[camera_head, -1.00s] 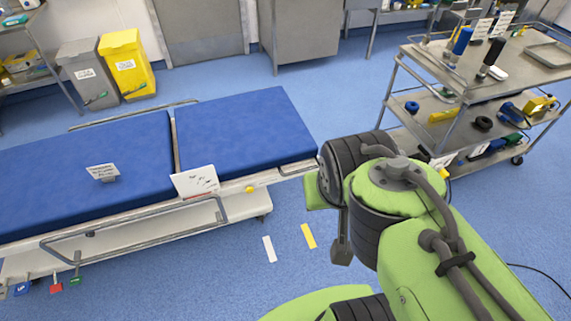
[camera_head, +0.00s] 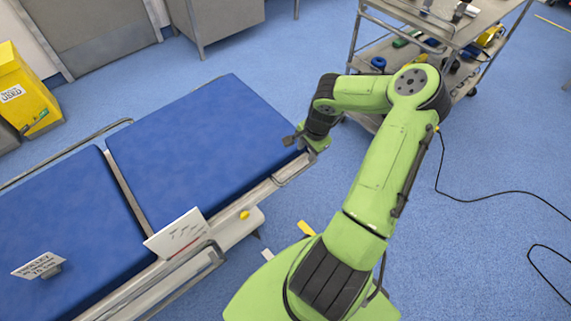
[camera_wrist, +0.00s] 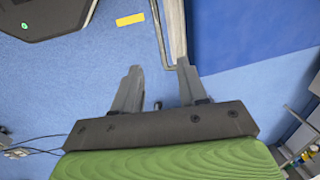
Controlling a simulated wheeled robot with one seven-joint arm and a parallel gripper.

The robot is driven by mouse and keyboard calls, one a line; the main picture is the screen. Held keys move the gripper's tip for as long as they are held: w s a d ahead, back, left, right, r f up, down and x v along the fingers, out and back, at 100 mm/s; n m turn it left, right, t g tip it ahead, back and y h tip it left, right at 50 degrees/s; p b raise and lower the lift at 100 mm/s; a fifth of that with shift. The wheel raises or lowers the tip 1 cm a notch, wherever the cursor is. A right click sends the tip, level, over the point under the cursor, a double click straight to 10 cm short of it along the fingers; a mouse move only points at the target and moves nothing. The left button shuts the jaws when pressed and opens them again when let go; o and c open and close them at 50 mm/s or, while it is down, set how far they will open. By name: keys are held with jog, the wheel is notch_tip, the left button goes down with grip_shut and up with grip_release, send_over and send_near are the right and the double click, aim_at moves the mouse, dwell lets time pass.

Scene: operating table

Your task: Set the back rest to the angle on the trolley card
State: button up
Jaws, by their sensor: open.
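The operating table has two blue pads, a right one (camera_head: 205,140) and a left one (camera_head: 60,235); both look flat. I cannot tell which is the back rest. A white plate with red and dark marks (camera_head: 177,235) stands at the near side by the pad joint. A yellow knob (camera_head: 244,214) sits on the near side frame. My gripper (camera_head: 290,140) is open and empty near the right pad's right end. In the wrist view its fingers (camera_wrist: 158,68) point toward the metal side rail (camera_wrist: 163,35), with blue padding (camera_wrist: 250,35) to the right. The trolley's cards are out of view.
A steel trolley (camera_head: 385,22) with tools stands at the back right. A yellow bin (camera_head: 25,90) is at far left. Dark cables (camera_head: 490,192) lie on the right floor. Yellow tape (camera_head: 306,228) marks the floor.

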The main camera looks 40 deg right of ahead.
aim_at(299, 173)
jog(key=w+f+b, duration=0.1)
jog(key=f+b, duration=0.1)
jog(key=f, duration=0.3)
jog(key=f+b, duration=0.2)
jog(key=f, duration=0.3)
jog(key=w+f+b, duration=0.1)
jog(key=f+b, duration=0.1)
jog(key=f, duration=0.3)
jog(key=shift+w+f, duration=0.15)
jog(key=shift+w, duration=0.2)
jog(key=shift+c, duration=0.2)
grip_shut()
